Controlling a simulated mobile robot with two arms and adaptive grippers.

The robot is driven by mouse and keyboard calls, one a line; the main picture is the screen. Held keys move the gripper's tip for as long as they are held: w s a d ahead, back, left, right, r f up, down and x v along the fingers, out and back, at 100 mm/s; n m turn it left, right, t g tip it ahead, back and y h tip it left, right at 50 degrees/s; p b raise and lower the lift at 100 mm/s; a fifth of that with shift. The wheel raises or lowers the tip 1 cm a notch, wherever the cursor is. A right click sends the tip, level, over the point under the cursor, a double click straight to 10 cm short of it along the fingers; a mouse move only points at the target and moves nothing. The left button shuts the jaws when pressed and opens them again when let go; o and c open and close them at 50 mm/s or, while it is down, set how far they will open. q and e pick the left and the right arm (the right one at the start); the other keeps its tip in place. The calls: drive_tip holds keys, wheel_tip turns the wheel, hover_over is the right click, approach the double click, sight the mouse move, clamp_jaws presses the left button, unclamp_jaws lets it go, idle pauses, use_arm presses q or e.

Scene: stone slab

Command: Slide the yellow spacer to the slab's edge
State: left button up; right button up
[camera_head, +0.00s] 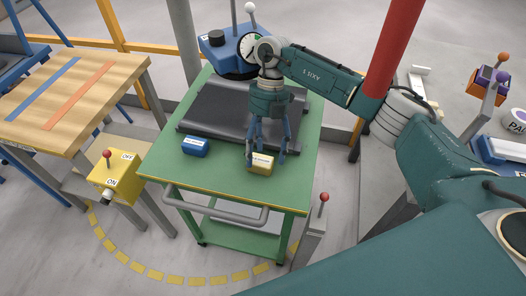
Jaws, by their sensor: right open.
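The yellow spacer (262,165), a small block with a pale label, lies on the green cart top, in front of the dark slab (212,112). My right gripper (266,156) points down at the spacer with its fingers open. One fingertip is at the spacer's left and the other at its right. I cannot tell whether they touch it. The gripper hides the slab's right part and the ground just behind the spacer. My left gripper is not in view.
A blue block (195,147) lies left of the spacer, near the slab's front edge. A blue device with a dial (249,45) stands behind the slab. The green cart top (225,178) is bare toward its front rail. A yellow switch box (115,174) stands at left.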

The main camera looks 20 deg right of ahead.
drive_tip(key=v, duration=0.7)
drive_tip(key=shift+w+r, duration=0.2)
drive_tip(key=shift+w, duration=0.05)
drive_tip(key=shift+d+r, duration=0.1)
drive_tip(key=shift+d, duration=0.05)
